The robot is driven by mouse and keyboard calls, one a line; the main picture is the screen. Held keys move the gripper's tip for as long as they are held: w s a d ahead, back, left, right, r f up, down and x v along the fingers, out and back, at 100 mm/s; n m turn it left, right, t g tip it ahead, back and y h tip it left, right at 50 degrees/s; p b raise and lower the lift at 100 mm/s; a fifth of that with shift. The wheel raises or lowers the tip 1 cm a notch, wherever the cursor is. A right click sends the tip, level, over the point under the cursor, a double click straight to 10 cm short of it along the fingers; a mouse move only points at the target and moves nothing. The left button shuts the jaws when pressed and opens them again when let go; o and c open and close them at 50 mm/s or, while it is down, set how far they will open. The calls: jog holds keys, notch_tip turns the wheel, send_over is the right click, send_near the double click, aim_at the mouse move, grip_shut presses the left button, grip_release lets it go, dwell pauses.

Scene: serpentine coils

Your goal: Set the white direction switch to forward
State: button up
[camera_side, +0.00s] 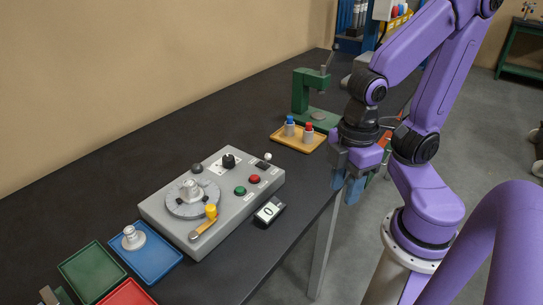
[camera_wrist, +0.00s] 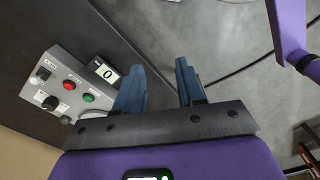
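The white direction switch (camera_side: 268,156) is a small white ball-tipped lever at the back right corner of the grey control box (camera_side: 222,226). Its black base (camera_side: 263,167) is below it. I cannot tell which labelled position it is in. My gripper (camera_side: 348,186) points down beyond the table's right edge, well apart from the box. In the wrist view its blue fingers (camera_wrist: 160,84) are apart with nothing between them.
Red (camera_side: 254,179) and green (camera_side: 240,190) buttons, a black rotary knob (camera_side: 228,160) and a dial with a crank (camera_side: 192,198) are near the switch. A display reading 0 (camera_side: 268,211) lies in front. A yellow tray (camera_side: 285,141) and green press (camera_side: 303,92) stand behind.

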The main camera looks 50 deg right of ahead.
jog(key=shift+w+f, duration=0.1)
jog(key=shift+w, duration=0.05)
jog(key=c, duration=0.5)
jog(key=shift+w+d+f+m, duration=0.1)
jog(key=shift+w+m, duration=0.1)
jog(key=shift+m, duration=0.1)
grip_shut()
jog(key=w+d+f+m+g+y, duration=0.35)
jog(key=w+m, duration=0.25)
jog(key=m, duration=0.2)
jog(key=w+d+f+m+g+y, duration=0.2)
jog(key=w+f+m+y, duration=0.15)
jog(key=w+m, duration=0.4)
jog(key=d+f+m+t, duration=0.1)
jog(key=d+m+t, duration=0.3)
jog(key=m+t, duration=0.2)
jog(key=d+f+m+t+y, duration=0.1)
jog(key=d+f+m+t, duration=0.1)
jog(key=d+m+t, duration=0.2)
jog(key=s+d+f+m+t, duration=0.1)
jog(key=d+m+t, duration=0.3)
jog(key=m+t, duration=0.5)
jog(key=shift+s+d+f+m+y, duration=0.1)
jog(key=shift+d+f+m+y, duration=0.25)
jog(key=shift+f+m, duration=0.45)
jog(key=shift+s+d+f+m+t+h, duration=0.1)
jog(key=shift+s+d+m+t+h, duration=0.6)
jog(key=shift+m+h, duration=0.35)
